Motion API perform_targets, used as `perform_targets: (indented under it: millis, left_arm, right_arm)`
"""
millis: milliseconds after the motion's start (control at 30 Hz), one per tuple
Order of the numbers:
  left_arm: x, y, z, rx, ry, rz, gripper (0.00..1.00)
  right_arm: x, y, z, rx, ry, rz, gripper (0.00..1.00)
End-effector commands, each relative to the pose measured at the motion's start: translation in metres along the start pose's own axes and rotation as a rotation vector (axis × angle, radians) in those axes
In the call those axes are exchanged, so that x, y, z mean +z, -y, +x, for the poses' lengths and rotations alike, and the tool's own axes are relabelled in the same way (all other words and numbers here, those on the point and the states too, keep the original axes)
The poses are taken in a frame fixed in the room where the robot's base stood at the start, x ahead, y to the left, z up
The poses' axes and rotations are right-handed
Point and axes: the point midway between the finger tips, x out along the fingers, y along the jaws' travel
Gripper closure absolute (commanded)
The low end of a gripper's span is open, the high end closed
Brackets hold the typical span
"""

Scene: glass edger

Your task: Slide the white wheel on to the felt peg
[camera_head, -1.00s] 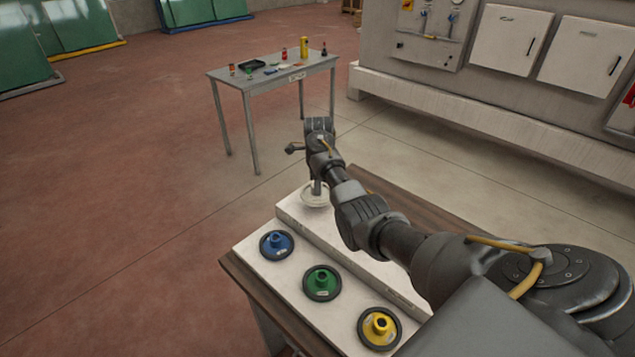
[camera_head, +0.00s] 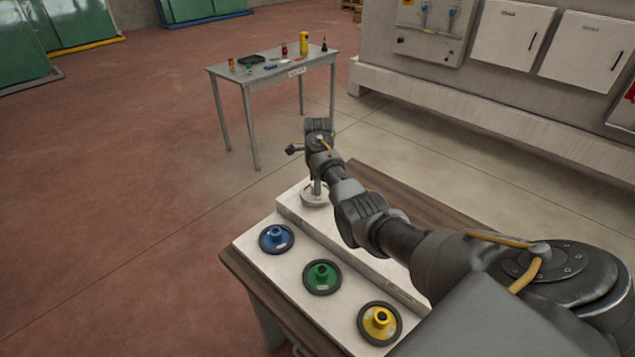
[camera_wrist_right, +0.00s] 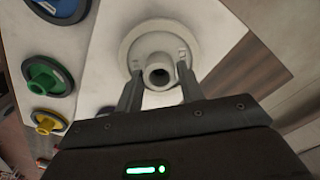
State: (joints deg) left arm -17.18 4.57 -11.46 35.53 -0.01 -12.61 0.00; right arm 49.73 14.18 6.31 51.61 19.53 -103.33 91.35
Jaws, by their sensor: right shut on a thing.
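The white wheel (camera_wrist_right: 146,37) is a pale disc with a raised round hub and a hole in its middle. In the head view the white wheel (camera_head: 314,196) is at the far end of the raised white step, below my right gripper (camera_head: 317,184). In the right wrist view my right gripper (camera_wrist_right: 158,80) is shut on the wheel's hub, one finger on each side. Whether the wheel touches the step cannot be told. The felt peg cannot be made out. My left gripper is not in view.
Blue (camera_head: 276,239), green (camera_head: 321,277) and yellow (camera_head: 379,323) wheels lie in a row on the lower white board (camera_head: 297,262). A brown table (camera_head: 410,201) carries the boards. A grey side table (camera_head: 222,72) with small items stands behind, with open floor on the left.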

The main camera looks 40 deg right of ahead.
Motion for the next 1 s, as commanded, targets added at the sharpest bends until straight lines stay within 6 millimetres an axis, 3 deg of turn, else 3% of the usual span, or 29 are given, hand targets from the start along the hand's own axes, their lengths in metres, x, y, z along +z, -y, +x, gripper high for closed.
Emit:
perform_targets:
  millis: [467,500,600,667,1000]
  left_arm:
    - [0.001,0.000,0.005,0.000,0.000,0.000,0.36]
    - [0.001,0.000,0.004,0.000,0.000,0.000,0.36]
    - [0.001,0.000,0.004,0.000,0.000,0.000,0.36]
    - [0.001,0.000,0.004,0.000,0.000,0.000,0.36]
    - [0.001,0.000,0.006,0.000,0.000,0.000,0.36]
  right_arm:
    - [0.000,0.000,0.012,-0.001,0.001,0.001,1.00]
    - [0.000,0.000,0.011,-0.001,0.001,0.001,0.57]
    - [0.000,0.000,0.011,-0.001,0.000,0.001,0.44]
    - [0.000,0.000,0.011,-0.001,0.000,0.001,0.36]
    - [0.000,0.000,0.008,0.000,-0.001,0.001,0.36]
